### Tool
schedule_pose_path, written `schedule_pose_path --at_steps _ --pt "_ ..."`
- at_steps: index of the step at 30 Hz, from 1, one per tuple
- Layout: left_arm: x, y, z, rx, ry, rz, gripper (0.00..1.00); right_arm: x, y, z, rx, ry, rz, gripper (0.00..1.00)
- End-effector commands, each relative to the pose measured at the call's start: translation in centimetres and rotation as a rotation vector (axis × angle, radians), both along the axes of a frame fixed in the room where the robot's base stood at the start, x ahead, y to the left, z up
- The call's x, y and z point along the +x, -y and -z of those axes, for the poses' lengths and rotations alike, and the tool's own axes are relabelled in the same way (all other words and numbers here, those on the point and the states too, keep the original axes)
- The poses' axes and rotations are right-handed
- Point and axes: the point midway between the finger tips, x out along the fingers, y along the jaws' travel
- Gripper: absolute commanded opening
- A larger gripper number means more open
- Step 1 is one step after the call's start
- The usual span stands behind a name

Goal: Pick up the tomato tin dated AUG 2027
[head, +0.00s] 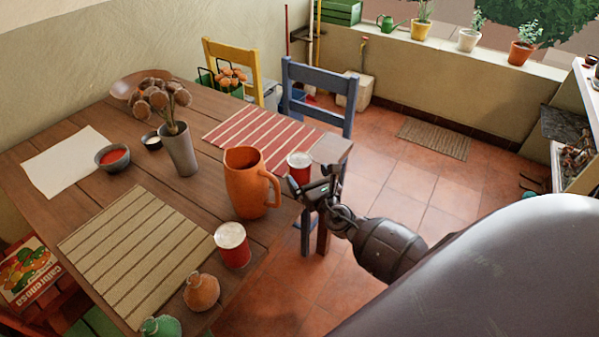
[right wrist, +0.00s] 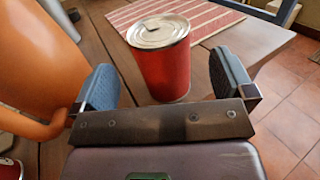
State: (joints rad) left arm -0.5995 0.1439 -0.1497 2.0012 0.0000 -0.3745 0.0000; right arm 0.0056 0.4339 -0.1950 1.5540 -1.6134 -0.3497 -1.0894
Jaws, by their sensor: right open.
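A red tin (head: 299,166) with a pale metal lid stands upright near the table's right edge, beside the orange jug. My right gripper (head: 314,184) is open just in front of it. In the right wrist view the same red tin (right wrist: 165,60) shows between and beyond the two blue-padded fingers, apparently not held. A second red tin (head: 232,245) with a pale lid stands upright nearer the front of the table. No date can be read on either tin. My left gripper is not in view.
The orange jug (head: 250,185) stands just left of the far tin and close to my gripper in the right wrist view (right wrist: 45,60). A striped red mat (head: 255,137) lies behind. A blue chair (head: 318,90) stands beyond. Orange and green bottles stand at the front edge.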

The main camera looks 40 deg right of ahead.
Motion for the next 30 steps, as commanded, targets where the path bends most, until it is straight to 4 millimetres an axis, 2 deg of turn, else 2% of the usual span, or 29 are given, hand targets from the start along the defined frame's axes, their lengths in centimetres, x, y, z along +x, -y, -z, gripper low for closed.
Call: schedule_pose_path --at_steps 5,15,25,30 --pt "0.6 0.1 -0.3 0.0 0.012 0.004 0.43 1.0 0.1 0.0 0.001 0.0 0.0 1.0" --pt "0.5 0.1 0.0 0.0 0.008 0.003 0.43 5.1 0.7 0.0 0.001 -0.001 0.0 1.0" --pt "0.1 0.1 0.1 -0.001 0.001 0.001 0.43 5.5 0.8 0.0 0.003 -0.002 0.0 1.0" --pt "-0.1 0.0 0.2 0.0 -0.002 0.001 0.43 5.5 0.8 0.0 0.002 -0.002 0.0 0.74"
